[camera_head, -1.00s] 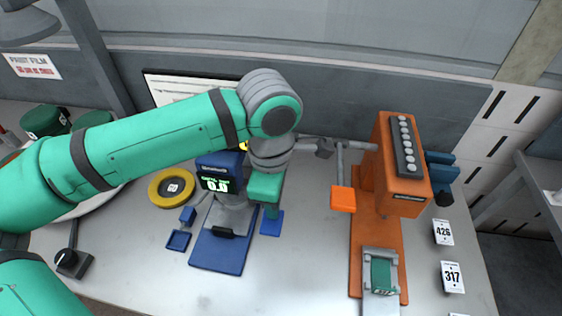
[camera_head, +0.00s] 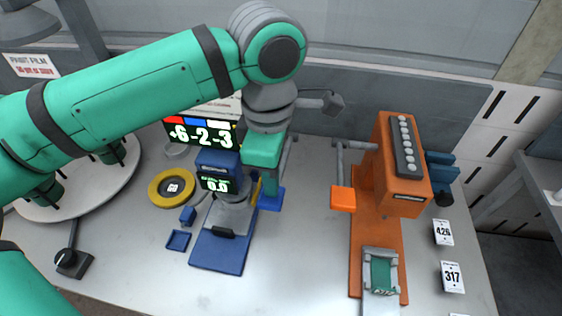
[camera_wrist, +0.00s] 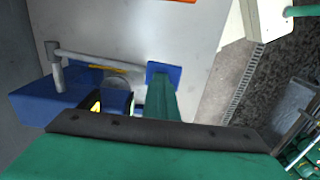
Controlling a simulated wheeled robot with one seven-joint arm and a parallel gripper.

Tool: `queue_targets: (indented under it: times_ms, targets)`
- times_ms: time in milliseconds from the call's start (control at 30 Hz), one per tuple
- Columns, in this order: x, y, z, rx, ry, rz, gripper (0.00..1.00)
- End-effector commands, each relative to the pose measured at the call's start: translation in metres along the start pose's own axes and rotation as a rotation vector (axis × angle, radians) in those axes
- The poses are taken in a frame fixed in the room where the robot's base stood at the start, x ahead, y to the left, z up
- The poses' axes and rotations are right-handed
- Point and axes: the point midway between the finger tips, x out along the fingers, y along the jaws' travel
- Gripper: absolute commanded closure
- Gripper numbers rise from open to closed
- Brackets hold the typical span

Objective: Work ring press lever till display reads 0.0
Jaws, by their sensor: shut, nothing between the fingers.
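The blue ring press (camera_head: 207,252) stands on the table, and its small display (camera_head: 215,184) reads 0.0 in green. Its grey lever arm ends in a blue square handle (camera_head: 271,199) to the right of the press. My green gripper (camera_head: 267,178) is shut and empty, pointing down at the handle. In the wrist view the closed green fingers (camera_wrist: 161,82) reach to the blue handle (camera_wrist: 157,69), overlapping its lower part; whether they touch I cannot tell. The press body (camera_wrist: 40,100) is at the left there. My gripper and arm hide part of the lever.
An orange press (camera_head: 375,230) with an orange lever handle (camera_head: 343,199) stands to the right. A yellow ring-shaped disc (camera_head: 158,198) and a small blue tray (camera_head: 178,241) lie left of the blue press. A board (camera_head: 201,133) behind shows +6 -2 -3. The table front is clear.

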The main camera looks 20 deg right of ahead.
Motion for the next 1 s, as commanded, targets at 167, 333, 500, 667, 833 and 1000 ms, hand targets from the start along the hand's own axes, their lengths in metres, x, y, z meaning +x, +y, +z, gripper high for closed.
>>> queue_targets:
  times_ms: [167,333,500,667,833,1000]
  targets:
    - [-0.016,0.0,0.0,0.0,0.0,0.001,1.0]
    - [-0.03,0.0,0.0,0.0,0.0,0.001,1.0]
    - [-0.045,0.0,0.0,0.001,-0.001,0.001,1.0]
    - [-0.058,0.0,0.0,0.001,0.0,0.0,1.0]
    - [-0.065,0.0,0.0,0.001,-0.001,0.001,1.0]
    - [-0.065,0.0,0.0,0.001,-0.001,0.0,1.0]
